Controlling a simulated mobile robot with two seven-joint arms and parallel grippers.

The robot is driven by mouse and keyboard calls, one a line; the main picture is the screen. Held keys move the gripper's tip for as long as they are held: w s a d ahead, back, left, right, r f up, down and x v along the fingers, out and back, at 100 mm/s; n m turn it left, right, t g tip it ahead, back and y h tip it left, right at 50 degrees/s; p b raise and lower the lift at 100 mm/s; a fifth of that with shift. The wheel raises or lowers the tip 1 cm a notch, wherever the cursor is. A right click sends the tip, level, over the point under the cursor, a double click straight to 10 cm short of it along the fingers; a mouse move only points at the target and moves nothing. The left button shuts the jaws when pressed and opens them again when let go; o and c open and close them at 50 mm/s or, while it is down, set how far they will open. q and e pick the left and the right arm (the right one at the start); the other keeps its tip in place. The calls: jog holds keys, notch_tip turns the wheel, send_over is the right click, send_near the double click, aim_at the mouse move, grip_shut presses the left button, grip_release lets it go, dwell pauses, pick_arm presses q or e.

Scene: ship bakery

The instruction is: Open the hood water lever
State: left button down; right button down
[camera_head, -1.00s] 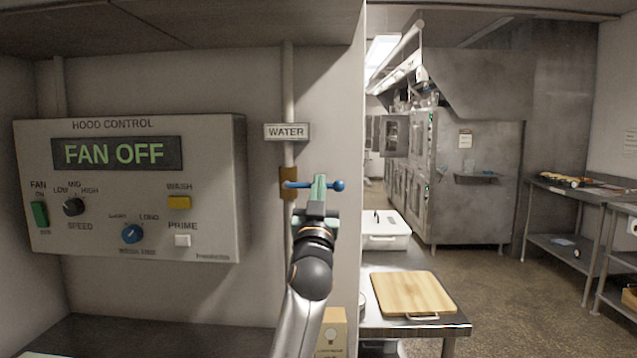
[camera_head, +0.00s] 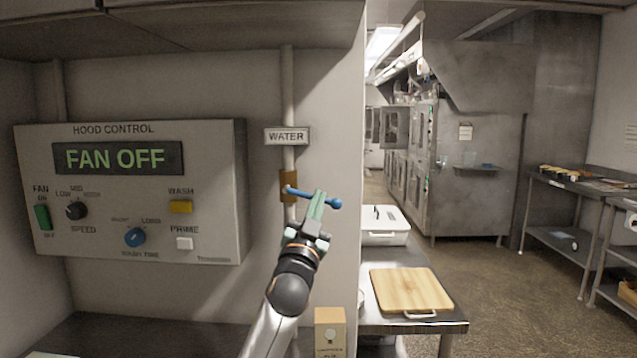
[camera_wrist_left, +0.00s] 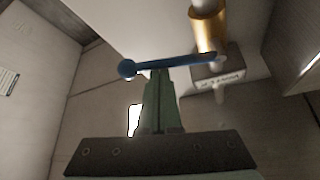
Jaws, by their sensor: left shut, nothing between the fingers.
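The blue water lever (camera_head: 304,194) is on a brass valve (camera_head: 289,185) on the vertical pipe below the WATER sign (camera_head: 286,136). The lever points right and slopes slightly down to its ball end. My left gripper (camera_head: 317,206) has its green fingers shut with nothing between them, and its tips are at the lever's bar. In the left wrist view the fingertips (camera_wrist_left: 161,76) meet the blue lever (camera_wrist_left: 172,63) near its middle, with the ball at left and the brass valve (camera_wrist_left: 207,25) at right. I cannot tell whether they press on it. My right gripper is not in view.
The hood control panel (camera_head: 215,150) reads FAN OFF, left of the pipe. A wall edge stands just right of the lever. Beyond it are a steel table with a cutting board (camera_head: 411,290) and a white lidded bin (camera_head: 384,238). Ovens and open floor lie farther back.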

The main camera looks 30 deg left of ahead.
pick_arm(q)
jog(key=s+a+f+m+h+p, duration=0.1)
jog(key=s+a+f+m, duration=0.1)
jog(key=a+f, duration=0.2)
jog(key=shift+s+f+m+h+p, duration=0.3)
jog(key=shift+f+m+p, duration=0.1)
jog(key=shift+f, duration=0.15)
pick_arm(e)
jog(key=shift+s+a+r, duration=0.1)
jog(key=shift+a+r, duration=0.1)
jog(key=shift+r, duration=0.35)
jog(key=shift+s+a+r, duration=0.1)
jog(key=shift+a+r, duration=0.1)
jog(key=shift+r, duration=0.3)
pick_arm(q)
jog(key=shift+a+f, duration=0.1)
jog(key=shift+a, duration=0.15)
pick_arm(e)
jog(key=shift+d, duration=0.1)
